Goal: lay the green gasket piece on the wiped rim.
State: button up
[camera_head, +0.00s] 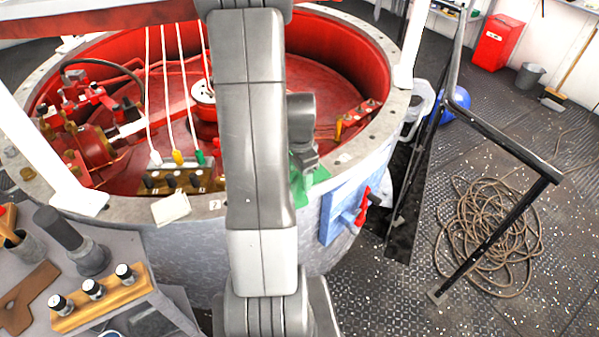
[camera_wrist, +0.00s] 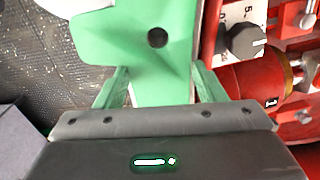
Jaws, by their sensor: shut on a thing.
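The green gasket piece (camera_wrist: 160,38) has a dark round hole and fills the top middle of the wrist view. My gripper (camera_wrist: 160,84) is shut on its near end. In the head view only a small part of the green piece (camera_head: 297,190) shows beside my arm, over the near right stretch of the rim. The rim (camera_head: 378,125) is a grey metal ring with bolt holes around a red-lined vessel. My arm hides part of the near rim and my fingertips there. I cannot tell whether the piece touches the rim.
A blue panel with a red handle (camera_head: 361,212) is on the vessel's outer wall, close to the green piece. A pale folded cloth (camera_head: 171,208) lies on the near left rim. Coiled rope (camera_head: 490,235) and a black railing (camera_head: 505,220) are at right.

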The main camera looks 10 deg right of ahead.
jog(key=shift+f, duration=0.1)
jog(key=o, duration=1)
notch_tip(320, 180, up, 12)
jog(key=shift+r, duration=0.1)
notch_tip(320, 180, down, 12)
jog(key=shift+f, duration=0.25)
jog(key=shift+w+r, duration=0.1)
jog(key=shift+r, duration=1.1)
